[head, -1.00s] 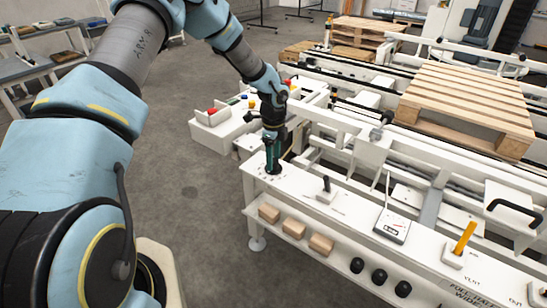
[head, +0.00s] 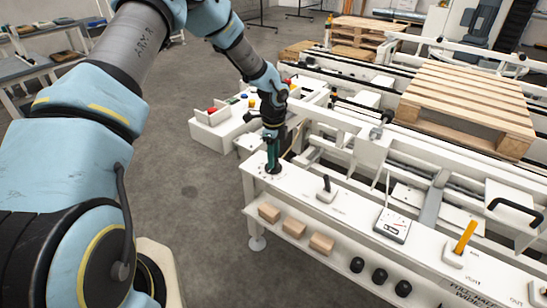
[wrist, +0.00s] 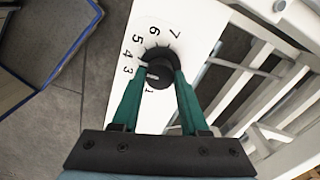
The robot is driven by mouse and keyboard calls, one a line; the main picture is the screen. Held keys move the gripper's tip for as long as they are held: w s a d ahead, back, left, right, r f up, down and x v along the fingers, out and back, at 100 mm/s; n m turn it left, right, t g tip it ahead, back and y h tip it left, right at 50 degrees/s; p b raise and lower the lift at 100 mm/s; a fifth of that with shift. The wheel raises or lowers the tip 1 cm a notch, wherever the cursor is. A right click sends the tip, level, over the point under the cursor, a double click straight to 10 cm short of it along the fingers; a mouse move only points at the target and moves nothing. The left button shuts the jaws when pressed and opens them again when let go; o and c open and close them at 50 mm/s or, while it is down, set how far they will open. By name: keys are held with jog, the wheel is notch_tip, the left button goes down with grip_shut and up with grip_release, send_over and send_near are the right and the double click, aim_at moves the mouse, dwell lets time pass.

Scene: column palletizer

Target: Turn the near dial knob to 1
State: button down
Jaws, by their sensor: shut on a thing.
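The near dial knob (wrist: 159,72) is a black round knob on the white panel, with numbers printed around it. In the wrist view, 3 to 7 run up its left side and over its top, and a 1 shows below it. A short pale mark shows on the knob; which number it points to is hard to tell. My gripper (wrist: 158,80) is shut on the knob, one green finger on each side. In the head view my gripper (head: 272,170) points down at the left end of the white bench (head: 310,202), hiding most of the knob.
A small lever (head: 326,190), a meter box (head: 391,225) and an orange handle (head: 464,238) stand along the bench to the right. Wooden blocks (head: 296,226) lie on the shelf below. White conveyor rails and a pallet (head: 465,105) are behind. Open floor lies left.

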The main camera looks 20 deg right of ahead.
jog(key=n+b, duration=0.1)
jog(key=n, duration=0.2)
jog(key=shift+f+n+b, duration=0.1)
jog(key=shift+n+b, duration=0.25)
jog(key=shift+n, duration=0.05)
jog(key=n+b, duration=0.1)
jog(key=n, duration=0.3)
jog(key=shift+n+b, duration=0.3)
jog(key=n+b, duration=0.1)
jog(key=n, duration=0.3)
jog(key=shift+n, duration=0.3)
jog(key=shift+n+b, duration=0.5)
jog(key=shift+n, duration=1.6)
jog(key=shift+c, duration=2.1)
grip_release()
jog(key=shift+r, duration=0.2)
